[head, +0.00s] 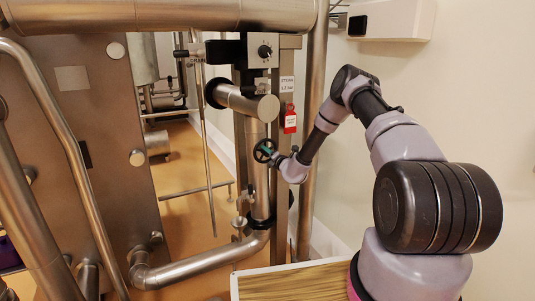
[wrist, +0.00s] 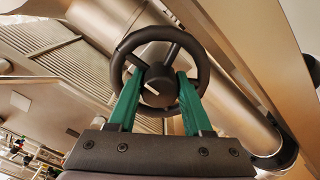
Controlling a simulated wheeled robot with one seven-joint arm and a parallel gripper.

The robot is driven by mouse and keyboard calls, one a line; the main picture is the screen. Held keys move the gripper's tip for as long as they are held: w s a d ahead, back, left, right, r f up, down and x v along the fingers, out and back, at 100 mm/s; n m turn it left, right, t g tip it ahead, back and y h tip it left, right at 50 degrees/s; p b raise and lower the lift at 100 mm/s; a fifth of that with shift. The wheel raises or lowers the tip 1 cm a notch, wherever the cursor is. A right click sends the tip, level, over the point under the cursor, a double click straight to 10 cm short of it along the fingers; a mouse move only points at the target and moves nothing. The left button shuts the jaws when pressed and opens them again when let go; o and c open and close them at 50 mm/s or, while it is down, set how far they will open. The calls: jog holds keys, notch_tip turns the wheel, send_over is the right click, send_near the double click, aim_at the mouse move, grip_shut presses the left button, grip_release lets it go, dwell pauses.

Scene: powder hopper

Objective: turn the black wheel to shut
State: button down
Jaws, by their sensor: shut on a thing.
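The black wheel (head: 264,150) is a small spoked handwheel on the steel vertical pipe, near the middle of the head view. In the wrist view the black wheel (wrist: 201,57) faces me, with a round dark hub and a short white mark on it. My gripper (wrist: 160,84) has two green fingers, one on each side of the hub, reaching inside the rim; it is shut on the wheel. The gripper (head: 273,155) also shows at the wheel in the head view, small. The exact finger contact is partly hidden.
A red tag (head: 290,119) and a steam label (head: 287,84) hang on the post right of the pipe. A control box with a knob (head: 264,53) sits above. Steel pipes (head: 200,267) run below and left. A wood-topped surface (head: 290,284) is at the front.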

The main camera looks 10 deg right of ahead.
jog(key=shift+f+m, duration=0.1)
jog(key=shift+m, duration=0.5)
jog(key=c, duration=0.6)
grip_release()
jog(key=v, duration=1.1)
jog(key=shift+w, duration=0.1)
